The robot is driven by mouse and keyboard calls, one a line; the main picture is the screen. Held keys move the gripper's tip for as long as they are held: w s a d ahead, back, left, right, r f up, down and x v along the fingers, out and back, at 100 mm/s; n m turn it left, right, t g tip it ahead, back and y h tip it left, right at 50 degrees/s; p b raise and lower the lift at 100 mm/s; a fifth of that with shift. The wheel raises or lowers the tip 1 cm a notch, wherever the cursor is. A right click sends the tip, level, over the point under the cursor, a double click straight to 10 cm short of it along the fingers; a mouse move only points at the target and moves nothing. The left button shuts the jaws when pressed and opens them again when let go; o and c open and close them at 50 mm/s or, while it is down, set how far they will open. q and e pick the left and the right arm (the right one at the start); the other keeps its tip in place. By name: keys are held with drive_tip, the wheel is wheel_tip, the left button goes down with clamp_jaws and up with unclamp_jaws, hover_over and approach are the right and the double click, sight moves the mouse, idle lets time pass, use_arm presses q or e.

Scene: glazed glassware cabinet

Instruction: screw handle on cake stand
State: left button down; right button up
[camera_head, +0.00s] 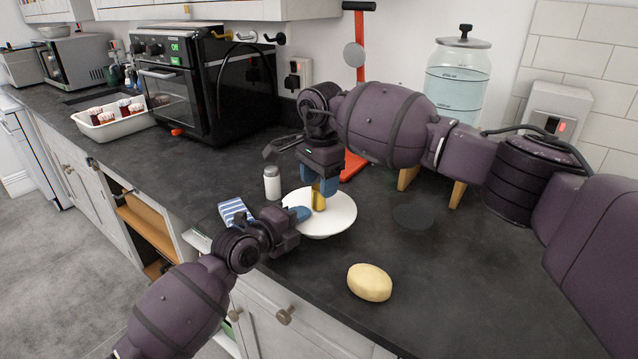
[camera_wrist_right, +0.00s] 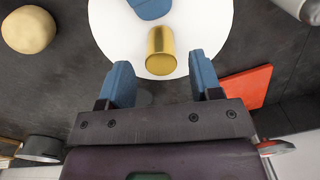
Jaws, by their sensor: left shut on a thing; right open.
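The cake stand, a round white plate (camera_head: 340,218), sits near the counter's front edge. It also shows in the right wrist view (camera_wrist_right: 210,25). The gold cylindrical handle (camera_head: 319,201) stands over the plate's middle; in the right wrist view (camera_wrist_right: 161,52) it is just beyond my right fingertips. Whether it is threaded in cannot be told. My left gripper (camera_head: 301,213) is shut at the plate's left rim, one blue finger lying over the plate. My right gripper (camera_head: 321,186) points down above the handle, its blue fingers (camera_wrist_right: 161,80) open on either side with a gap.
A pale yellow oval lump (camera_head: 370,282) lies in front of the plate. A white-capped shaker (camera_head: 272,184) and a striped cloth (camera_head: 232,211) are to its left. A black oven (camera_head: 200,95) and glass dispenser (camera_head: 457,82) stand at the back.

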sight(318, 198)
drive_tip(key=shift+c, duration=0.5)
drive_tip(key=shift+r+n, duration=1.65)
drive_tip(key=shift+n, duration=0.05)
drive_tip(key=shift+a+f, duration=0.1)
drive_tip(key=shift+f, duration=3.9)
drive_tip(key=c, duration=0.9)
drive_tip(key=shift+m, duration=1.7)
